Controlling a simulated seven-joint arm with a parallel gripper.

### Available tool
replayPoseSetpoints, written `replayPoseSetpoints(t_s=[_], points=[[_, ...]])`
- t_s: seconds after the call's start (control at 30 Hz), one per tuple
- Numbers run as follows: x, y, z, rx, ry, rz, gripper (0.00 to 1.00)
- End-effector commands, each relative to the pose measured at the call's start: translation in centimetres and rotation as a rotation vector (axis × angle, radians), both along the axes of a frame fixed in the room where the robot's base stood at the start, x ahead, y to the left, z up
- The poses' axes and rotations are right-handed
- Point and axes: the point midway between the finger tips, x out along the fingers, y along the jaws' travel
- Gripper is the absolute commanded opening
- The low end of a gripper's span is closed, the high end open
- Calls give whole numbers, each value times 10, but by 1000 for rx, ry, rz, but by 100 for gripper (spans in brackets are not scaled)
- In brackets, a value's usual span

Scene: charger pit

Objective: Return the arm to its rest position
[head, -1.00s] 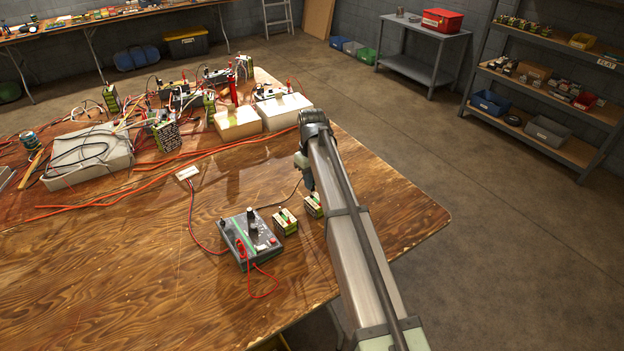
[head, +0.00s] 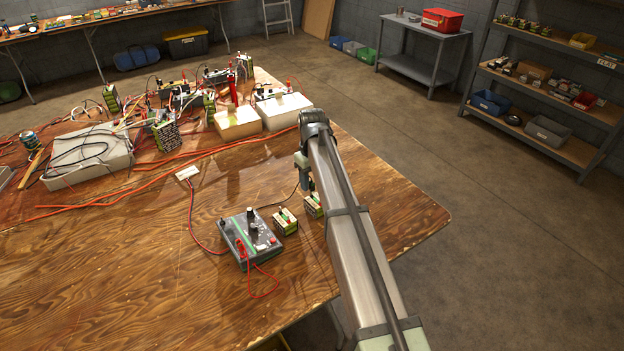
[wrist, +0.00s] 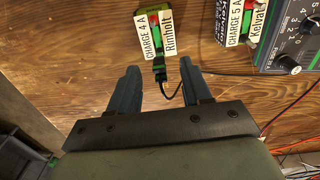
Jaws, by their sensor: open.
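My gripper (wrist: 160,74) is open, its two dark fingers apart in the wrist view. In the head view my arm hides most of it. A green-and-white battery labelled Rimholt, CHARGE 4 A (wrist: 155,35) stands beyond the fingertips. A black clip with a thin black cable (wrist: 160,72) shows at its near edge, in the gap between the fingers; I cannot tell whether either finger touches it. The charger (head: 249,238) and both batteries (head: 285,221) (head: 313,205) stand on the wooden bench (head: 130,270).
Red cables run across the bench. White boxes (head: 287,111) and a cluttered group of batteries and wires stand at its back. A small white plate (head: 187,173) lies behind the charger. The front left of the bench is bare. Shelves (head: 560,95) stand at the right.

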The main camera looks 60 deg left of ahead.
Motion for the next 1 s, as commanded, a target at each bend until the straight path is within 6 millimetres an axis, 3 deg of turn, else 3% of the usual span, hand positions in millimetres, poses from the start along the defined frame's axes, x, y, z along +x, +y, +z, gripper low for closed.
replayPoseSetpoints(t_s=[0.1,0.47,1.0], points=[[0,0,0,0,0,0,58],[0,0,3,0,0,0,58],[0,0,32,0,0,0,58]])
